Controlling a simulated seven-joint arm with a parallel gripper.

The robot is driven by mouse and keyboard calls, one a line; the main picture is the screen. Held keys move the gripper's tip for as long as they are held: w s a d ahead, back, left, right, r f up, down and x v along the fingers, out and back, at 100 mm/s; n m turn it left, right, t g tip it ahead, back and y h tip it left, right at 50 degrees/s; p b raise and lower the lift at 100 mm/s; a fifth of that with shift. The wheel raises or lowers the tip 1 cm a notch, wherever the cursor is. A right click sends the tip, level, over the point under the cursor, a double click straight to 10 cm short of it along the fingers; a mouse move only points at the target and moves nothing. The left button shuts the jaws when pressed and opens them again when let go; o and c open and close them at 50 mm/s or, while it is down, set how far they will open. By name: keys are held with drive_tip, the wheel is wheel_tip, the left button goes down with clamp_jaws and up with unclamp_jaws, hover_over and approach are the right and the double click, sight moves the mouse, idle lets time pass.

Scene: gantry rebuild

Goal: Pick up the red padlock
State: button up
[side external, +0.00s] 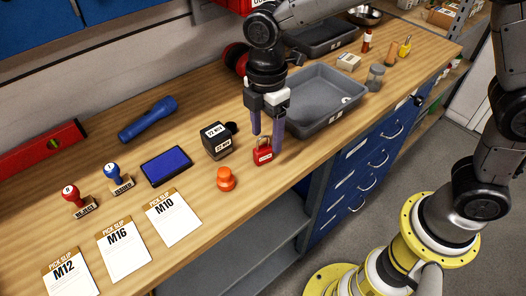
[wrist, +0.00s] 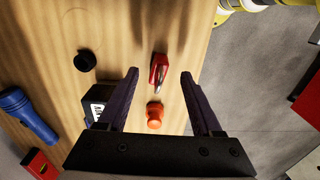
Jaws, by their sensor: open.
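The red padlock (side external: 263,155) stands on the wooden bench near its front edge, with its shackle up. In the wrist view the padlock (wrist: 159,68) shows from above, between the lines of the two fingers and a little beyond their tips. My gripper (side external: 266,140) is open, with its purple fingers pointing down over the padlock. In the side view one finger is left of and behind the padlock and the other is at its right, partly overlapping it. In the wrist view my gripper (wrist: 159,73) holds nothing. I cannot tell whether a finger touches the padlock.
An orange knob-like piece (side external: 226,179) and a black stamp (side external: 218,141) stand close by on the left. A grey tray (side external: 322,98) lies just right of my gripper. A blue ink pad (side external: 167,167), a blue flashlight (side external: 148,119) and paper slips (side external: 173,217) lie farther left.

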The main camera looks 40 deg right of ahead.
sight(267, 146)
wheel_tip(267, 146, down, 5)
drive_tip(key=shift+d+f, duration=0.1)
idle(0.3)
clamp_jaws()
